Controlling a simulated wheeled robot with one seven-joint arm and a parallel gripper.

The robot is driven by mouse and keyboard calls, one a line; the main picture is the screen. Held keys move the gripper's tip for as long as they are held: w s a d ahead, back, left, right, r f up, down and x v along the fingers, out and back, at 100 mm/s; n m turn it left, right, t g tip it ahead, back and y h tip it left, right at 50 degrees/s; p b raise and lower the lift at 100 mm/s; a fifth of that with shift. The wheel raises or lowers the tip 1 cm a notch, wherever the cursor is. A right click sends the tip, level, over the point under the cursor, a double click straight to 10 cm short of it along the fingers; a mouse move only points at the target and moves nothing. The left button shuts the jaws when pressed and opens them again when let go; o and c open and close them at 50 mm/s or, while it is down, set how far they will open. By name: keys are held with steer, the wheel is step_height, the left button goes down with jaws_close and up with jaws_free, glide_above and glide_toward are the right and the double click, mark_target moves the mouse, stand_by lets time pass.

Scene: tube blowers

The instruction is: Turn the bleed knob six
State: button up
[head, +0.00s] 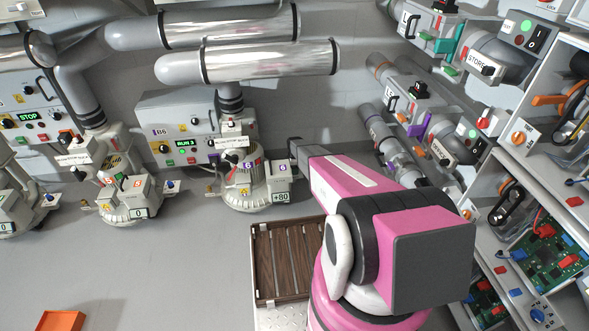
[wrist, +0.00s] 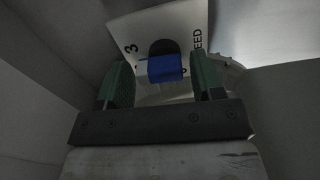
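In the wrist view a blue knob (wrist: 165,68) with a dark round base stands on a white panel (wrist: 135,30). The panel shows a "3" and letters ending in "EED". My gripper (wrist: 160,62) has its two green fingers apart, one on each side of the knob, with a visible gap to it on both sides. In the head view the blower marked 6 (head: 245,188) stands at the centre, with a "+80" display on its box (head: 280,188). My pink arm reaches toward it. The arm covers the area beside this box, and I cannot make out the gripper or this knob there.
Two similar blowers (head: 125,195) (head: 15,205) stand to the left. A control box (head: 185,130) and metal pipes (head: 270,62) are behind blower 6. A slatted wooden crate (head: 254,265) lies below, an orange tray (head: 58,321) at lower left. Shelves crowd the right; the left floor is clear.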

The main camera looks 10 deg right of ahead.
steer(key=c, duration=0.6)
steer(key=shift+m, duration=0.3)
steer(key=m, duration=0.6)
steer(key=shift+d, duration=0.15)
steer(key=m, duration=0.5)
steer(key=shift+s+d+m, duration=0.1)
steer(key=shift+s+m, duration=0.05)
steer(key=shift+m, duration=0.25)
steer(key=o, duration=0.9)
